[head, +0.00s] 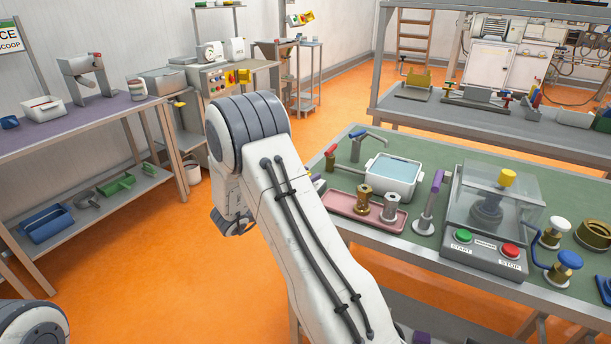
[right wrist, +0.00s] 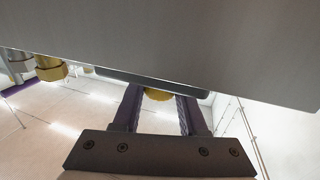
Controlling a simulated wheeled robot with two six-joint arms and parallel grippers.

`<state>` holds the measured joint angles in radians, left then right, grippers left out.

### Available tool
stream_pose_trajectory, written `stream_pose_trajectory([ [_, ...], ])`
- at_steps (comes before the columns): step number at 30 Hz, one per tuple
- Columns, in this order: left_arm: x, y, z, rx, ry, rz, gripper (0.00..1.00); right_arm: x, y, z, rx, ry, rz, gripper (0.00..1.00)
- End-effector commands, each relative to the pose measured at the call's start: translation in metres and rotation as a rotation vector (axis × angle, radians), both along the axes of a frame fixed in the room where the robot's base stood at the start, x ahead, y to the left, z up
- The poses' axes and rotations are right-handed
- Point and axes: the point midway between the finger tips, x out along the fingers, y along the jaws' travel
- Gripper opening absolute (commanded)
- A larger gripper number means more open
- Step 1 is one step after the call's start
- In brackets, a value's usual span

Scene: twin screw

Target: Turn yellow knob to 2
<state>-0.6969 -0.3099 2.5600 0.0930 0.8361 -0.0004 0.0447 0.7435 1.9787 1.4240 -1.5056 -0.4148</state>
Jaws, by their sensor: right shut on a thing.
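In the right wrist view, the two dark fingers of my right gripper (right wrist: 157,108) stand on either side of a yellow knob (right wrist: 158,94). My right gripper is shut on the knob, and only a small part of the knob shows below a grey housing. In the head view my right arm reaches toward the grey control panel (head: 218,80) at the back, and its fingers are hidden behind the arm. Yellow parts (head: 244,76) show on that panel. The knob's scale and setting cannot be read. My left gripper is not in view.
A grey surface (right wrist: 200,45) fills the top of the right wrist view, close to the fingers. A purple-topped bench (head: 75,122) stands at left. A green table (head: 440,235) with a tray and clear-lidded machine stands at right. Orange floor lies between.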

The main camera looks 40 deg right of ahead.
Motion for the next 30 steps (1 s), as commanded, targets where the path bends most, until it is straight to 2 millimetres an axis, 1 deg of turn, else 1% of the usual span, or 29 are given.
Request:
stream_pose_trajectory([
  [3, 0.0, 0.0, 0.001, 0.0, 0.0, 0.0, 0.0, -0.002, 0.0, 0.0, 0.001, 0.005, 0.1, 0.0],
  [8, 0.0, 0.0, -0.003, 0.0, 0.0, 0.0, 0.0, -0.002, 0.0, -0.001, 0.002, 0.003, 0.25, 0.0],
  [18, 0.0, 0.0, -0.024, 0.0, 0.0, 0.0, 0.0, -0.002, -0.001, -0.003, 0.001, -0.001, 0.555, 0.0],
  [24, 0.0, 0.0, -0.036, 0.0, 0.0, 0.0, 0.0, -0.001, -0.001, -0.003, 0.0, -0.002, 0.699, 0.0],
  [30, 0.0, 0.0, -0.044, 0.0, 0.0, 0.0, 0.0, 0.0, 0.0, -0.002, 0.0, -0.002, 0.799, 0.0],
])
